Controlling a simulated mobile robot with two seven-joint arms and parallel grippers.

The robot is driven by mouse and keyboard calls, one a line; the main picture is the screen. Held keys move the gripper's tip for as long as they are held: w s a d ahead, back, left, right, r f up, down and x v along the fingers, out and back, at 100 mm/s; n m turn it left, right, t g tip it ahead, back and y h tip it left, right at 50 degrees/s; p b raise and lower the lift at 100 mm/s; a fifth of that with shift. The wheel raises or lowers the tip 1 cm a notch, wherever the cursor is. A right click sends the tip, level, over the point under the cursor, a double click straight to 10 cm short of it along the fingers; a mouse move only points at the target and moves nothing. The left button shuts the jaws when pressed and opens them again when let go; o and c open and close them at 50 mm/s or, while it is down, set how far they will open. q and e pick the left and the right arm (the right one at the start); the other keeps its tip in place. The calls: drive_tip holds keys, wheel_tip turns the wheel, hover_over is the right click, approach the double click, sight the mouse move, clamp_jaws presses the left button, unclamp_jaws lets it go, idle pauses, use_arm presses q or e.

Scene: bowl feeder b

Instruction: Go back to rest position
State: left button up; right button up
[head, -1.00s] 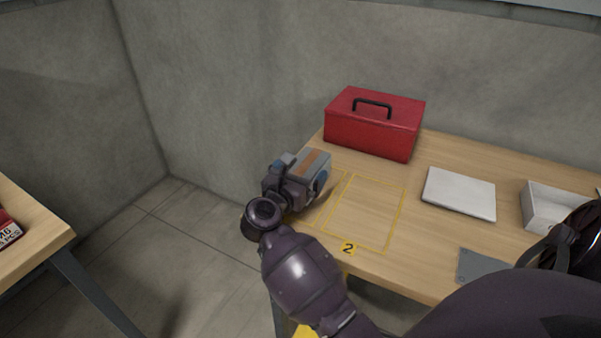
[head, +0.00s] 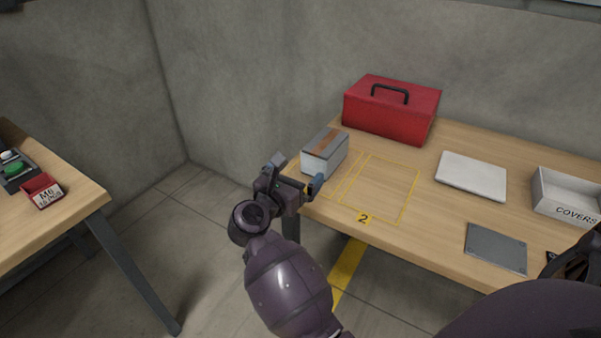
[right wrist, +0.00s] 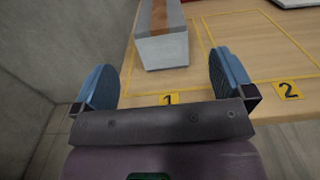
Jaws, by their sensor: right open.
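My right gripper (head: 295,180) is open and empty, off the near left corner of the wooden table (head: 440,250). Its two blue fingers also show apart in the right wrist view (right wrist: 160,78). A grey box with a brown strip on top (head: 325,154) stands on the table just beyond the fingers, apart from them. In the right wrist view the box (right wrist: 162,48) stands ahead of the gap between the fingers, behind the label 1 (right wrist: 169,99). My left gripper is not in view.
A red toolbox (head: 390,112) stands at the back. A white panel (head: 470,176), a grey plate (head: 496,248) and a COVERS bin (head: 565,205) lie to the right. The yellow outline marked 2 (head: 363,218) is empty. A second table (head: 70,215) with a red M6 bin (head: 42,191) is left.

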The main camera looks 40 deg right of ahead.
drive_tip(key=shift+s+a, duration=0.1)
drive_tip(key=shift+a, duration=0.2)
idle(0.4)
